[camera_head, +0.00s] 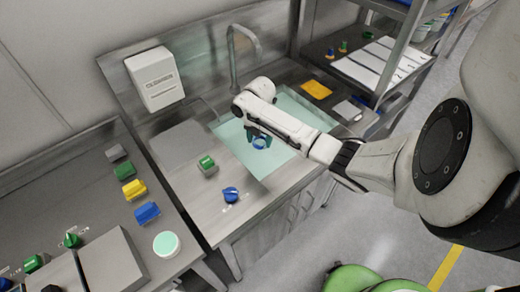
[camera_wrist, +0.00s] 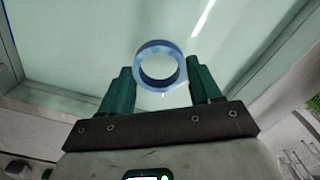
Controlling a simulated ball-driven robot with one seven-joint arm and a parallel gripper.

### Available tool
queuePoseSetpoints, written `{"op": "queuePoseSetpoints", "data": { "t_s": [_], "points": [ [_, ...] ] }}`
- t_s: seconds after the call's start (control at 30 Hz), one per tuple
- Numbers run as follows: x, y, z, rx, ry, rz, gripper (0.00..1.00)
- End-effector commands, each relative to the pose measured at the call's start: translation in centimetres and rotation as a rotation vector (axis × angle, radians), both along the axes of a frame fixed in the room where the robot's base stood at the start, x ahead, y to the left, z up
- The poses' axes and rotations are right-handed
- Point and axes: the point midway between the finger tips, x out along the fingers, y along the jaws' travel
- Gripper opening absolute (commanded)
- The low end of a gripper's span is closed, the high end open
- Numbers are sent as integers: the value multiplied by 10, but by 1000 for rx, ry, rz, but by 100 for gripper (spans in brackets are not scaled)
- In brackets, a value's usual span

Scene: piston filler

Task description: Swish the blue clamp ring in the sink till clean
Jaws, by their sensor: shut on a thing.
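The blue clamp ring (camera_head: 260,142) is held between the fingers of my gripper (camera_head: 257,136), over the sink basin (camera_head: 228,130) with its pale green water. In the wrist view the ring (camera_wrist: 160,66) sits upright between the two dark green fingertips of my gripper (camera_wrist: 162,85), its round opening facing the camera. The pale water surface fills the background there. I cannot tell whether the ring touches the water, or whether any dirt is on it.
A faucet (camera_head: 238,55) arches behind the sink. A green block (camera_head: 207,165) and a blue knob-like part (camera_head: 231,194) rest on the steel counter left of it. An orange sponge-like pad (camera_head: 316,89) lies at the right. A white dispenser (camera_head: 155,78) hangs at the back.

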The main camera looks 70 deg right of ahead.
Motion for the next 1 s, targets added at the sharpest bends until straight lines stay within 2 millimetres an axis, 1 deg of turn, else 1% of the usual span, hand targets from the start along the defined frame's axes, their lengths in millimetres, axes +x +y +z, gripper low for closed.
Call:
{"op": "queuePoseSetpoints", "data": {
  "t_s": [0.03, 0.53, 0.67, 1.0],
  "points": [
    [0, 0, 7, 0, 0, 0, 31],
    [0, 0, 36, 1, -1, 0, 31],
    [0, 0, 39, 1, 0, -1, 31],
    [0, 0, 38, 1, 0, 0, 31]
  ]
}}
